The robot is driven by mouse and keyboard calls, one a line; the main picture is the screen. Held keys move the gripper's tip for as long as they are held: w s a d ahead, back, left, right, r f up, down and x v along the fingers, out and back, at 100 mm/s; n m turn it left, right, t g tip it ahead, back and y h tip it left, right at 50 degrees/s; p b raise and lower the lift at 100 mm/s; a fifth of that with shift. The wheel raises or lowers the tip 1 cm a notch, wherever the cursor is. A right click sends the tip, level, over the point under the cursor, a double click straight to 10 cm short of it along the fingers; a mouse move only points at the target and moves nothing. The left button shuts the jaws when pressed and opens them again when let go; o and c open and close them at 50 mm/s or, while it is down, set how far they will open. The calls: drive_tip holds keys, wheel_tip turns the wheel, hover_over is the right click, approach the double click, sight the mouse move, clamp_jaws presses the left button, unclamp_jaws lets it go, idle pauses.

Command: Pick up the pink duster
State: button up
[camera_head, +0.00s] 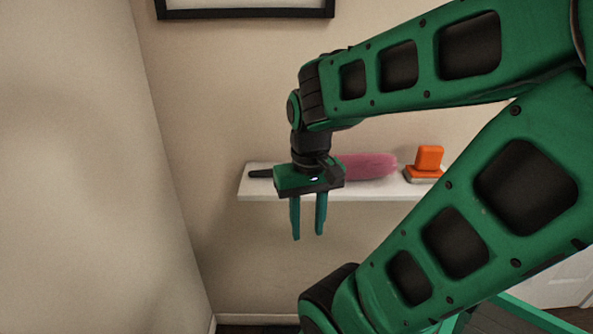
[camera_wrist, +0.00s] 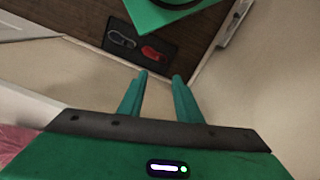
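The pink duster (camera_head: 368,166) lies on its side on a white wall shelf (camera_head: 275,193) in the head view. Its dark handle (camera_head: 260,174) points left, and its middle is hidden behind my gripper. A pink patch at the lower left edge of the wrist view (camera_wrist: 14,139) looks like the duster. My gripper (camera_head: 308,234) hangs in front of the shelf with its green fingers pointing down. The fingers are apart with nothing between them, as the wrist view also shows (camera_wrist: 159,76). They are not around the duster.
An orange object with a brush-like base (camera_head: 428,163) sits on the shelf right of the duster. A wall stands close at left, and a dark picture frame (camera_head: 245,14) hangs above. A dark mat (camera_wrist: 140,42) with a grey and a red item lies on the floor.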

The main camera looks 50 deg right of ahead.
drive_tip(key=shift+o, duration=1.1)
drive_tip(key=w+d+r+m+t+y, duration=0.1)
drive_tip(key=w+d+r+m, duration=0.1)
drive_tip(key=w+r+m, duration=0.25)
drive_tip(key=w+d+r+m+t+y, duration=0.1)
drive_tip(key=w+d+r+m, duration=0.2)
drive_tip(key=w+m, duration=0.3)
drive_tip(key=w+d+r+m+t, duration=0.1)
drive_tip(key=w+d+r+m, duration=0.1)
drive_tip(key=d+m, duration=0.3)
drive_tip(key=w+d+r+m, duration=0.3)
drive_tip(key=d+m, duration=0.2)
drive_tip(key=m, duration=0.1)
drive_tip(key=shift+t+y, duration=0.3)
drive_tip(key=shift+y, duration=0.1)
drive_tip(key=x, duration=0.5)
drive_tip(key=shift+f, duration=0.3)
drive_tip(key=shift+s+x, duration=0.2)
drive_tip(key=shift+x, duration=2.5)
clamp_jaws()
